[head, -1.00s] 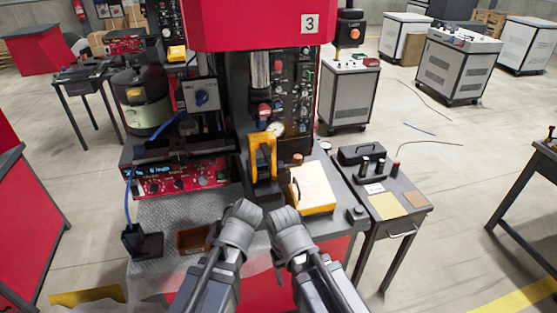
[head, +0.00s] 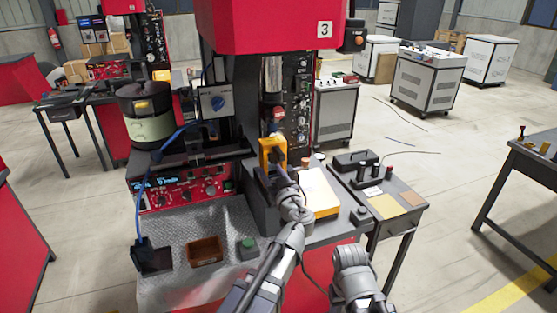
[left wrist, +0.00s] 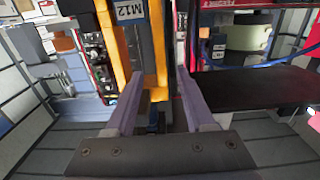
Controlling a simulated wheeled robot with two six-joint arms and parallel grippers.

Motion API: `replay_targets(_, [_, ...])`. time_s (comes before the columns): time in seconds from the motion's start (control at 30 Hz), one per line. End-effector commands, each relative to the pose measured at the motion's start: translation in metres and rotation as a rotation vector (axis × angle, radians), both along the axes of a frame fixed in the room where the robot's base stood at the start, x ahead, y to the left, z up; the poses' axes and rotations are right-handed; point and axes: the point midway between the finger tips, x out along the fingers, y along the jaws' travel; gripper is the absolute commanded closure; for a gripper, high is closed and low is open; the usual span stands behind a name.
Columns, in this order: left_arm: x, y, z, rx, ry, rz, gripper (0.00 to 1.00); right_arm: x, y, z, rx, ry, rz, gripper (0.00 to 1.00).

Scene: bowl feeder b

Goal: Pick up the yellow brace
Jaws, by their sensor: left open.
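The yellow brace (head: 266,150) stands upright at the front of the red press, above the dark base of the station. My left gripper (head: 282,178) reaches up to it from below and in front, and hides its lower part. In the left wrist view the brace (left wrist: 161,45) shows as two yellow bars with a dark middle and an "M12" label. My left gripper (left wrist: 162,85) is open there, and the right-hand bar appears between its fingertips. I cannot tell whether the fingers are around it or short of it. My right arm's wrist shows low in the head view, but its gripper does not.
A yellow-sided box with a white top (head: 319,192) stands close right of my left gripper. A brown tray (head: 204,251) and a green button box (head: 247,246) are on the metal bench top (head: 180,285). A side table (head: 410,212) stands at the right.

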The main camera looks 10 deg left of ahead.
Motion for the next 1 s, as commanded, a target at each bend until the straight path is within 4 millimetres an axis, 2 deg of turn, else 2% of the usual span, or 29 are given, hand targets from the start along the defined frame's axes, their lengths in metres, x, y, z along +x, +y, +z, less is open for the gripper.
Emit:
replay_targets(0.17, [0.017,0.011,0.0,0.0,0.001,0.003,0.46,0.0,0.0,0.0,0.0,0.0,0.0,0.34])
replay_targets(0.47, [0.027,0.018,0.0,0.0,0.002,0.002,0.46,0.0,0.0,0.0,0.0,0.0,0.0,0.34])
replay_targets(0.73, [0.059,0.038,-0.001,0.0,0.002,0.003,0.46,0.0,0.0,0.0,0.0,0.0,0.0,0.34])
replay_targets(1.0, [0.061,0.041,-0.001,0.0,0.002,0.001,0.46,0.0,0.0,0.0,0.0,0.0,0.0,0.34])
